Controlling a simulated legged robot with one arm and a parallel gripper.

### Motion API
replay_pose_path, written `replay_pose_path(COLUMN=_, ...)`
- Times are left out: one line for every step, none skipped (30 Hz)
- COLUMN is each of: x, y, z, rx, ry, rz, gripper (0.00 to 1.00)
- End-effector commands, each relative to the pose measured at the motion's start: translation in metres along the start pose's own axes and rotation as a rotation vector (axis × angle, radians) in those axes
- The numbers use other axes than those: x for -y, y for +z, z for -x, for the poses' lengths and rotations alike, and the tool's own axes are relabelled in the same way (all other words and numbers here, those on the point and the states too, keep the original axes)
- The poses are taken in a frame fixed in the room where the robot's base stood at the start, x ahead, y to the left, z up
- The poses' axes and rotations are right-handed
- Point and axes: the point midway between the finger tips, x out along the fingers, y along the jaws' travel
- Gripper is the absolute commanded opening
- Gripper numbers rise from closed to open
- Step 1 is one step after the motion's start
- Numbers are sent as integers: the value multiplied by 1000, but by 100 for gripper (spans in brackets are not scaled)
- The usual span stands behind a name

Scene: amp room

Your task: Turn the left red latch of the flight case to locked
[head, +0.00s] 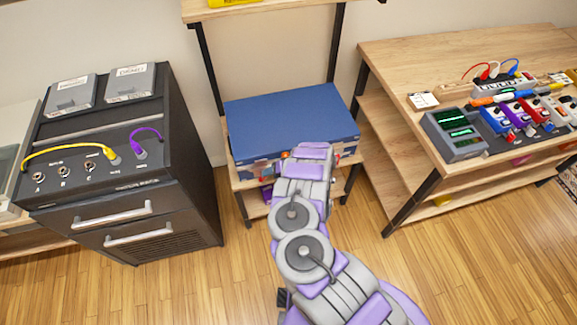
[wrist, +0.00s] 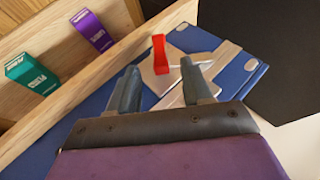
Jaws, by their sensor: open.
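The flight case (head: 290,115) is a blue box on a low wooden stand in the middle of the head view. In the wrist view its blue face (wrist: 228,78) shows at a tilt, with silver metal plates on it. A red latch (wrist: 160,53) stands out from a silver plate in the wrist view. My gripper (wrist: 159,67) is open, with one finger on either side of the line to the latch. The latch shows just beyond the fingertips; I cannot tell whether they touch it. In the head view my arm hides part of the case front.
A black cabinet with cables (head: 120,170) stands left. A wooden bench (head: 410,65) with pedals and a meter (head: 455,135) stands right. Floor in front is clear.

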Motion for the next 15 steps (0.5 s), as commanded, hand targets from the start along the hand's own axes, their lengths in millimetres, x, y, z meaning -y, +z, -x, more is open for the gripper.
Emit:
replay_pose_path(x=3, y=-3, z=15, rx=-5, ry=-2, rz=-5, gripper=49)
replay_pose_path(x=3, y=-3, z=21, rx=-4, ry=-1, rz=-3, gripper=49)
replay_pose_path(x=3, y=-3, z=29, rx=-4, ry=-2, rz=-2, gripper=49)
replay_pose_path(x=2, y=-3, z=36, rx=-4, ry=-1, rz=-2, gripper=49)
replay_pose_path(x=2, y=-4, z=42, rx=-5, ry=0, rz=-3, gripper=49)
replay_pose_path(x=2, y=-4, z=51, rx=-5, ry=0, rz=-2, gripper=49)
replay_pose_path(x=3, y=-4, z=56, rx=-5, ry=-1, rz=-1, gripper=49)
replay_pose_path(x=3, y=-3, z=62, rx=-4, ry=-2, rz=-2, gripper=49)
replay_pose_path(x=2, y=-3, z=70, rx=-4, ry=0, rz=-3, gripper=49)
replay_pose_path(x=1, y=-2, z=76, rx=-4, ry=1, rz=-5, gripper=49)
replay_pose_path(x=1, y=-2, z=80, rx=-3, ry=1, rz=-4, gripper=49)
replay_pose_path(x=2, y=-2, z=86, rx=-3, ry=1, rz=-2, gripper=49)
replay_pose_path(x=2, y=-2, z=90, rx=-2, ry=1, rz=-1, gripper=49)
replay_pose_path(x=2, y=-3, z=94, rx=-3, ry=1, rz=0, gripper=49)
replay_pose_path(x=1, y=-3, z=99, rx=-3, ry=2, rz=0, gripper=49)
